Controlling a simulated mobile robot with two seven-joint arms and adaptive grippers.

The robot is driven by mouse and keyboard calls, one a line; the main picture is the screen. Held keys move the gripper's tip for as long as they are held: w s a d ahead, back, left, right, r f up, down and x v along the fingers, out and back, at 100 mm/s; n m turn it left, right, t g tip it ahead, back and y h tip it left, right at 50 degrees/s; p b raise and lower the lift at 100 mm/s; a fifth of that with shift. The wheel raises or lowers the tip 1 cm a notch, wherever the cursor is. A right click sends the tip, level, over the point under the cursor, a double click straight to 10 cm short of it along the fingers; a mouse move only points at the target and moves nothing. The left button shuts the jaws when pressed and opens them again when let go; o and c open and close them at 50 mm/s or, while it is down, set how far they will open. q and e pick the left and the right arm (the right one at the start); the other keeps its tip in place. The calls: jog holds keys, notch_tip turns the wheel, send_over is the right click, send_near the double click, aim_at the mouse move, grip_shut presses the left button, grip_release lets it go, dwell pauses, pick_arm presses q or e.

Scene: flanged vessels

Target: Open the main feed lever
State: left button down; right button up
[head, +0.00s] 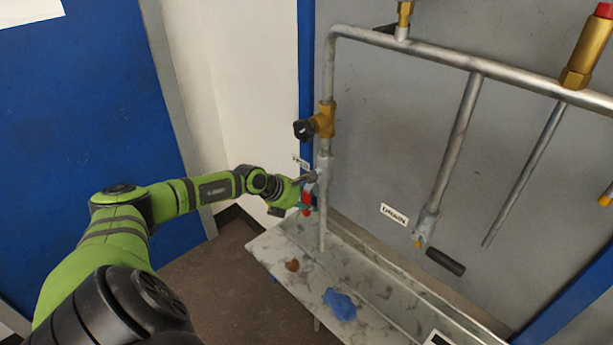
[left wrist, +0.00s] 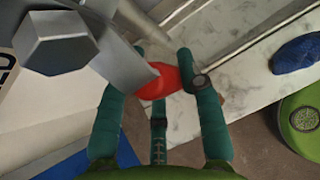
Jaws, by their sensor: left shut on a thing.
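The main feed lever is a red handle (head: 306,198) on a grey valve on the left vertical pipe (head: 323,172), beside a small white label (head: 301,162). In the left wrist view the red lever (left wrist: 160,80) lies between the teal fingers, next to a grey valve body with a hex nut (left wrist: 60,45). My left gripper (head: 309,192) is shut on the lever. The fingers hide part of the lever in the head view. My right gripper is not in view.
A brass valve with a black knob (head: 316,124) sits above on the same pipe. A drain label (head: 394,215) and black handle (head: 445,262) are to the right. Below, a marbled ledge (head: 375,290) carries a blue cloth-like lump (head: 339,303) and a brown piece (head: 292,265).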

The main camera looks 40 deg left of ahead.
pick_arm(q)
jog(key=c, duration=0.8)
grip_release()
jog(key=shift+a, duration=0.1)
jog(key=v, duration=1.2)
jog(key=shift+a, duration=0.1)
